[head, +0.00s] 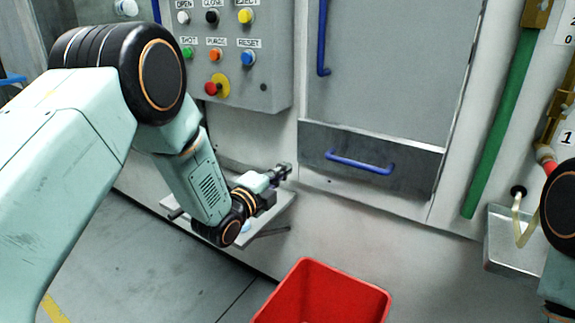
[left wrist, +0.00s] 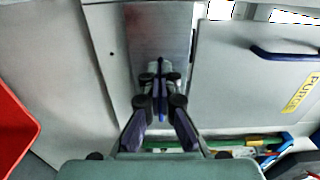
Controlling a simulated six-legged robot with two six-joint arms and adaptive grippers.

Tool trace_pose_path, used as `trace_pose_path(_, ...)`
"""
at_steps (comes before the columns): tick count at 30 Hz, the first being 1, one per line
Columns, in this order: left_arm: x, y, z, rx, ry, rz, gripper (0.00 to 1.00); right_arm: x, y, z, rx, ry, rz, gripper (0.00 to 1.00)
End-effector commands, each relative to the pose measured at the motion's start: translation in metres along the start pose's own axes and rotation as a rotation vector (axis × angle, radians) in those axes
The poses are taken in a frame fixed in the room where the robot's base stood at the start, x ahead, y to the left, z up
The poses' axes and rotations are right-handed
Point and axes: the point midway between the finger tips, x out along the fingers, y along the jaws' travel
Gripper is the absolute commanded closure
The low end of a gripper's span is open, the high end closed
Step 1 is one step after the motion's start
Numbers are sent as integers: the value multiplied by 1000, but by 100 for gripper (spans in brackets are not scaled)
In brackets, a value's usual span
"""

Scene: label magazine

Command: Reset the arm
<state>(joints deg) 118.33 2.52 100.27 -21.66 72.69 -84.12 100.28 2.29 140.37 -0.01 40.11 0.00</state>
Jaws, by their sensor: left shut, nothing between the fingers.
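My left arm comes in from the left in the head view. Its gripper (head: 284,170) is shut and empty, in front of the machine wall, left of the lower drawer panel (head: 320,141) with a blue handle (head: 360,162). In the left wrist view the gripper (left wrist: 158,72) points ahead with its fingers together, and the metal panel (left wrist: 160,30) lies beyond it. Part of my right arm shows at the right edge of the head view; its gripper is out of the frame.
A control box (head: 265,90) with several coloured buttons hangs above my left gripper. A small shelf (head: 270,218) is below it. A red bin (head: 325,290) stands on the floor, also in the left wrist view (left wrist: 14,125). A green pipe (head: 497,125) and metal tray (head: 505,255) are at right.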

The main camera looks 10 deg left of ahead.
Motion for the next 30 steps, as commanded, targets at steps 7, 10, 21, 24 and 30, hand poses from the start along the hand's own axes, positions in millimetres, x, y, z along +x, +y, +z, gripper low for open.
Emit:
trace_pose_path(7,-13,28,4,-327,-55,103,100,0,0,0,0,0,0,100)
trace_pose_path(10,-37,64,5,-569,-143,218,100,0,0,0,0,0,0,100)
trace_pose_path(21,-217,215,-24,-1310,-740,641,100,-9,0,0,0,0,0,100)
trace_pose_path(24,-276,239,-39,-1424,-934,723,100,-12,0,0,0,0,0,100)
trace_pose_path(30,-395,260,-71,-1522,-1296,868,100,-18,0,0,0,0,0,100)
